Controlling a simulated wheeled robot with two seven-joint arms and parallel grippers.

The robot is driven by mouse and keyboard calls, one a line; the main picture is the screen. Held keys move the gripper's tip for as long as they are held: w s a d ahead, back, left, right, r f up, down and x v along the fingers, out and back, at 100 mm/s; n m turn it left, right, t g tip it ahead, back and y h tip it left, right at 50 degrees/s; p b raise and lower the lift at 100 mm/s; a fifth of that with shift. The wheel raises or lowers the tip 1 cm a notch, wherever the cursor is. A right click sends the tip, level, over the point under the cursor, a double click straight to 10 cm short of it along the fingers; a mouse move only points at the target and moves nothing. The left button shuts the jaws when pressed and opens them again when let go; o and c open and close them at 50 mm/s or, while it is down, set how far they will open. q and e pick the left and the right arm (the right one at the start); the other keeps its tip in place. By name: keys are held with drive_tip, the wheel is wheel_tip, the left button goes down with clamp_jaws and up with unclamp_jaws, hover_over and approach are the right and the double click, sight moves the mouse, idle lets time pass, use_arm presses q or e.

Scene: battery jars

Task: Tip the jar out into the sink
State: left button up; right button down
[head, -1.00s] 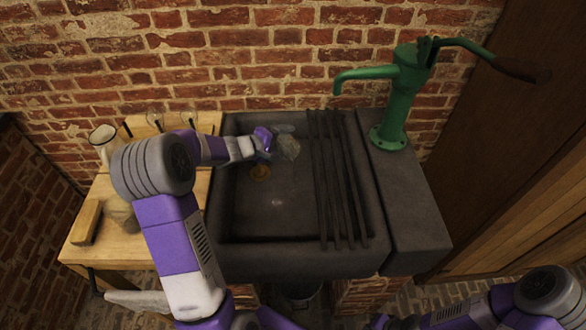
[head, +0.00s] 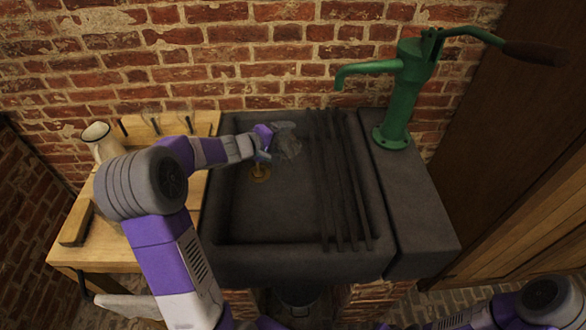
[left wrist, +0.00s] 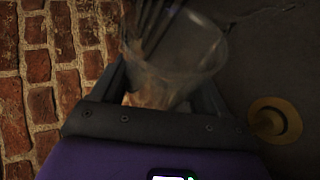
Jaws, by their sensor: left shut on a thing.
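The glass jar (head: 288,146) is over the back of the dark stone sink (head: 265,252), held by my left gripper (head: 268,150). The left wrist view shows the clear jar (left wrist: 178,60) between the two fingers of the left gripper (left wrist: 170,95). The jar looks tilted in the head view. Whether anything is inside it is too blurred to tell. A brass drain (head: 259,173) lies in the sink floor, and it also shows in the left wrist view (left wrist: 275,122). My right arm is at the lower right of the head view; its gripper is not visible.
Dark bars (head: 340,190) lie across the sink's right part. A green hand pump (head: 398,95) stands on the right ledge. A wooden table (head: 112,255) at left holds a white jug (head: 98,138) and a wooden block (head: 76,224). A brick wall is close behind.

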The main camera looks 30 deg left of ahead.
use_arm(q)
drive_tip(key=shift+b, duration=0.45)
drive_tip(key=shift+d+r, duration=0.1)
drive_tip(key=shift+r, duration=0.1)
drive_tip(key=shift+s+d+r+m+t+y, duration=0.2)
drive_tip(key=shift+r+m+t+y, duration=0.25)
drive_tip(key=shift+m, duration=0.25)
